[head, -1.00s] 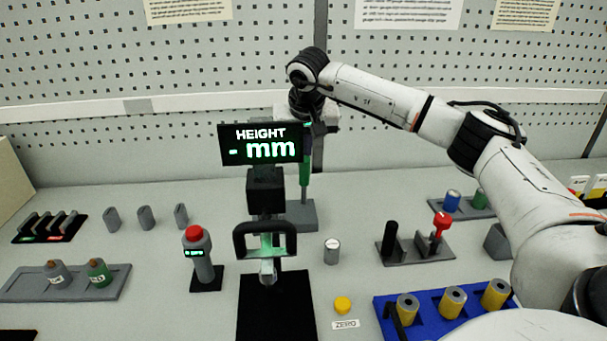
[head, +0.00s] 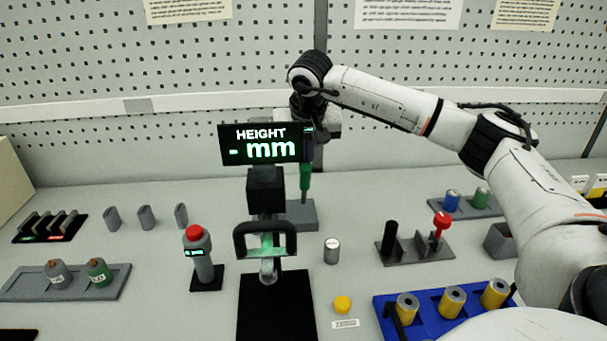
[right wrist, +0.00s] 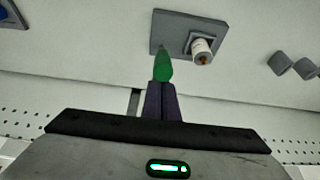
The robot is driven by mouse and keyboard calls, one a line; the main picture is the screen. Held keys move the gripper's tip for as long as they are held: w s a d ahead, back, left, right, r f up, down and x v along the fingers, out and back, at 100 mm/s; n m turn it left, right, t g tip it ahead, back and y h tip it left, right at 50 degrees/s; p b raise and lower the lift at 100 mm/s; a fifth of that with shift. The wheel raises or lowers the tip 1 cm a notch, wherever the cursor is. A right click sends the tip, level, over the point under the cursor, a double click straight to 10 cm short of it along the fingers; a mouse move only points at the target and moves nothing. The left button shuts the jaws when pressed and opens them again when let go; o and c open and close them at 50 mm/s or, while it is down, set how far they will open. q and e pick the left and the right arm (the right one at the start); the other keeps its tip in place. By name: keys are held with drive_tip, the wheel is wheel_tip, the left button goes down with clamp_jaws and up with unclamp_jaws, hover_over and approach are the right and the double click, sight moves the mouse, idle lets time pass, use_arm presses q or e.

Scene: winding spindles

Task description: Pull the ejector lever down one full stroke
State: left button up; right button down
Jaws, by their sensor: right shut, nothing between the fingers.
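The ejector lever appears to be the upright green grip (head: 305,178) behind the height display, above a grey base plate (head: 303,216). In the right wrist view the green grip (right wrist: 163,62) stands just beyond my fingertips. My right gripper (right wrist: 161,92) is shut and empty, its dark fingers close together in line with the grip. I cannot tell whether they touch it. In the head view the right hand is above the grip, partly hidden by the display. A white cylinder with an orange mark (right wrist: 201,50) sits on the base. My left gripper is not in view.
The height display (head: 262,145) stands in front of the lever, above a press with a black handle (head: 264,240). A red-topped post (head: 199,255) is to the left. A grey cylinder (head: 331,251), a yellow button (head: 342,305) and a blue tray (head: 432,325) are to the right.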

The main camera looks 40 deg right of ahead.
drive_tip(key=shift+s+a, duration=0.1)
drive_tip(key=shift+s, duration=0.05)
drive_tip(key=shift+s+a+f, duration=0.2)
drive_tip(key=shift+s+a, duration=0.25)
drive_tip(key=shift+s, duration=0.15)
idle(0.4)
